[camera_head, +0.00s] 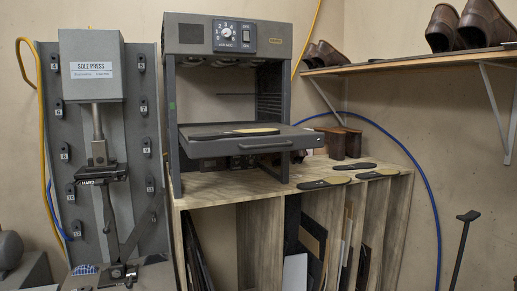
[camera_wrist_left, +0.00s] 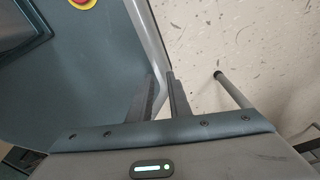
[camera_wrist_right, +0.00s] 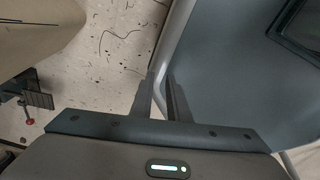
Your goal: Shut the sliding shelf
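The sliding shelf (camera_head: 218,142) is a grey tray pulled out toward the front of a dark grey open-sided machine frame (camera_head: 186,36). Its bar handle (camera_head: 265,147) is on the front face. A flat dark and tan sole (camera_head: 236,133) lies on the shelf. Neither gripper shows in the head view, so both are away from the shelf. My left gripper (camera_wrist_left: 161,80) is empty in the left wrist view, with a narrow gap between its fingers. My right gripper (camera_wrist_right: 160,82) is likewise empty with a gap between its fingers in the right wrist view.
The machine stands on a wooden rack (camera_head: 225,191) with more soles (camera_head: 325,183) to its right. A sole press (camera_head: 92,68) stands close on the left. A wall shelf (camera_head: 410,62) holds shoes at upper right. A blue hose (camera_head: 428,205) curves along the wall.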

